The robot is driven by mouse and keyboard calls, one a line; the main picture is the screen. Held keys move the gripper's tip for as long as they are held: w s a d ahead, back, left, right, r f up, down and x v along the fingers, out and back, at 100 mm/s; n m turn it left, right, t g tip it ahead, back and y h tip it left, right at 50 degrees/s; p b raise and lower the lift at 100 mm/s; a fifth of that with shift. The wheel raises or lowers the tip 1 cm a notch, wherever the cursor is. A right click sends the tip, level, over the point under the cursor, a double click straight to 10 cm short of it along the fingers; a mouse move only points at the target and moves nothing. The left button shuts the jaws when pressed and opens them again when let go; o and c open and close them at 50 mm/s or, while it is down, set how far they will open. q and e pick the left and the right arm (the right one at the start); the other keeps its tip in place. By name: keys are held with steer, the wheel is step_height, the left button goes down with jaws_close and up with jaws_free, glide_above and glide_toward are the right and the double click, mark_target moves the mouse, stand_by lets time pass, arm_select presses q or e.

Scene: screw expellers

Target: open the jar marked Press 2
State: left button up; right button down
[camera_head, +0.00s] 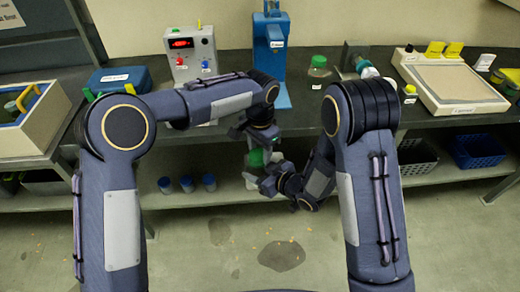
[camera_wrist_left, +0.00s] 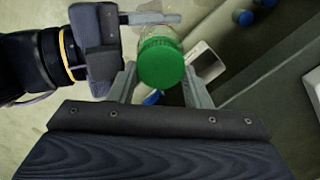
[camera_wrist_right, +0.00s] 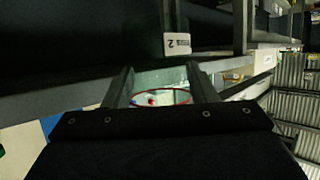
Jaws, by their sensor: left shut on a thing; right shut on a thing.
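A clear jar with a green lid (camera_head: 256,158) is held in the air in front of the bench's lower shelf. In the left wrist view the round green lid (camera_wrist_left: 162,62) faces the camera between the fingers. My left gripper (camera_head: 259,142) is above the jar, shut on the lid. My right gripper (camera_head: 265,178) reaches in from the side, lower down, shut on the jar body. In the right wrist view the clear jar body (camera_wrist_right: 165,97) shows between the fingers. The lid appears seated on the jar. I cannot read a label on this jar.
Another green-lidded jar (camera_head: 318,66) stands on the bench (camera_head: 350,112), beside a blue press (camera_head: 270,45). A control box (camera_head: 190,52) with a red display stands left of it. Several blue-lidded jars (camera_head: 187,184) stand on the lower shelf. Baskets (camera_head: 478,151) are at the right.

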arm_select(q)
steer(key=shift+w+r, duration=0.2)
steer(key=shift+r, duration=0.15)
stand_by(0.3)
steer(key=shift+r, duration=0.6)
steer(key=shift+s+r, duration=0.1)
steer(key=shift+r, duration=0.1)
